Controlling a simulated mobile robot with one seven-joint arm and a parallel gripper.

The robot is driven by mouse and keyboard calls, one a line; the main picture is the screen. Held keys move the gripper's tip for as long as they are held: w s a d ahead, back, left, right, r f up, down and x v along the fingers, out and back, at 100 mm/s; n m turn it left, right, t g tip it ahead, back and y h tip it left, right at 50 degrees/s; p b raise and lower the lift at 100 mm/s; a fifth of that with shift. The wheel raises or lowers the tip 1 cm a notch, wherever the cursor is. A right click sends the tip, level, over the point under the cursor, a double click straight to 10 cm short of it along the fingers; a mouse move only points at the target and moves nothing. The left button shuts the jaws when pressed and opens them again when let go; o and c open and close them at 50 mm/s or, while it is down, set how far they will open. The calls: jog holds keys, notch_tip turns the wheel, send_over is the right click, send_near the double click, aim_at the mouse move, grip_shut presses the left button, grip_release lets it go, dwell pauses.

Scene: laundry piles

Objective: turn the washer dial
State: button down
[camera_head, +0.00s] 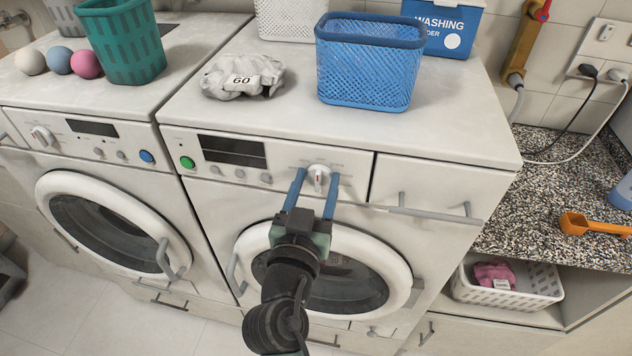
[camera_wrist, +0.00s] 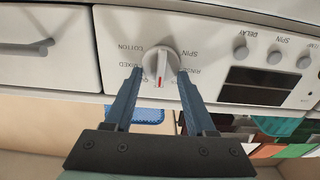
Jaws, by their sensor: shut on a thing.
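The white washer dial (camera_head: 319,173) is on the front panel of the right-hand washer (camera_head: 330,135), right of its dark display. In the wrist view the dial (camera_wrist: 160,64) appears upside down, with printed programme words around it and a red mark on its grip. My gripper (camera_head: 314,177) reaches up from below with its two blue fingers on either side of the dial. In the wrist view the fingertips of my gripper (camera_wrist: 159,74) flank the dial's raised grip and are shut on it. The contact itself is partly hidden.
A blue basket (camera_head: 368,70), a grey cloth labelled 60 (camera_head: 242,76) and a blue washing powder box (camera_head: 443,25) stand on the washer top. A drawer handle (camera_head: 433,212) sticks out right of the dial. The round door (camera_head: 384,257) lies below, behind my arm.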

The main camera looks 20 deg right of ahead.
jog(key=shift+n, duration=0.3)
jog(key=n, duration=0.3)
jog(key=shift+w+a+n, duration=0.1)
jog(key=shift+a+n, duration=0.15)
jog(key=shift+n, duration=0.15)
jog(key=n, duration=0.3)
jog(key=shift+w+a+f+n, duration=0.1)
jog(key=shift+f+n, duration=0.05)
jog(key=shift+n, duration=0.15)
jog(key=n+p, duration=0.1)
jog(key=n, duration=0.3)
jog(key=shift+a+f, duration=0.1)
jog(key=shift+f, duration=0.05)
jog(key=shift+w+f+n+p, duration=0.1)
jog(key=shift+n+p, duration=0.1)
jog(key=shift+n, duration=0.65)
jog(key=shift+f+n+p, duration=0.1)
jog(key=shift+n+p, duration=0.05)
jog(key=shift+n, duration=0.7)
jog(key=shift+c, duration=1.2)
grip_release()
